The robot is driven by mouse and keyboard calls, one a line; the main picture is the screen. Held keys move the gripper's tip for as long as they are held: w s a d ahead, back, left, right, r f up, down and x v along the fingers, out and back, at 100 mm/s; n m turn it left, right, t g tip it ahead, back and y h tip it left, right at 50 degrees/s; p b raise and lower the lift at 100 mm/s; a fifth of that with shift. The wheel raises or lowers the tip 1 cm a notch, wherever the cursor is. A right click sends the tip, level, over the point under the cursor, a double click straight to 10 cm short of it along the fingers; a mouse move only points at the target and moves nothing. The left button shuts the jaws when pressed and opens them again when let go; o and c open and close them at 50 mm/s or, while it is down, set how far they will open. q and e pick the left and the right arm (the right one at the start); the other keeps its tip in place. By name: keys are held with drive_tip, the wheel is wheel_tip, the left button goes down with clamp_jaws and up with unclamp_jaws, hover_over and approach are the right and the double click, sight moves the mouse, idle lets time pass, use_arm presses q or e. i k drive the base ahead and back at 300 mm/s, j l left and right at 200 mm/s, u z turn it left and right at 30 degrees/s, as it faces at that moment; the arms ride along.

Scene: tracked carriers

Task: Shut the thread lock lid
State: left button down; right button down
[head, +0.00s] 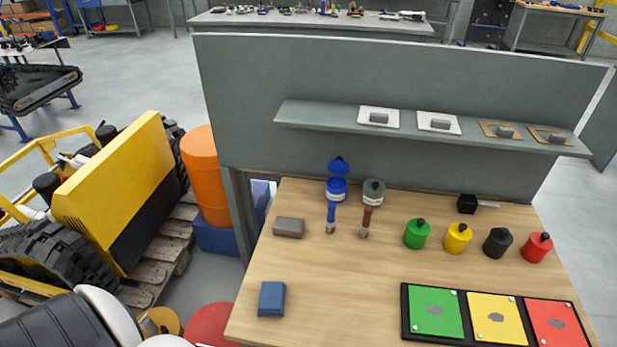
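A small blue pot (337,187) stands near the back of the wooden table, left of centre. Its round blue lid (339,166) is raised behind it, so the pot looks open. A blue-handled brush (331,218) lies in front of it. A grey-topped pot (374,190) stands just to its right and appears closed, with a brown-handled brush (366,222) in front. Labels are too small to read, so I cannot confirm which pot is the thread lock; only the blue one shows a raised lid. Neither of my grippers is in view.
The wooden table (330,270) has clear room in its middle. A grey block (289,228) and blue block (272,299) lie at left. Green (417,234), yellow (457,239), black (497,242) and red (537,247) weights stand at right. A grey panel (300,80) with a shelf (320,116) rises behind.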

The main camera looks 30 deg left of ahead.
sight(337, 167)
drive_tip(key=u, duration=0.9)
drive_tip(key=j+z, duration=0.7)
drive_tip(key=z, duration=0.25)
drive_tip(key=j+z, duration=0.45)
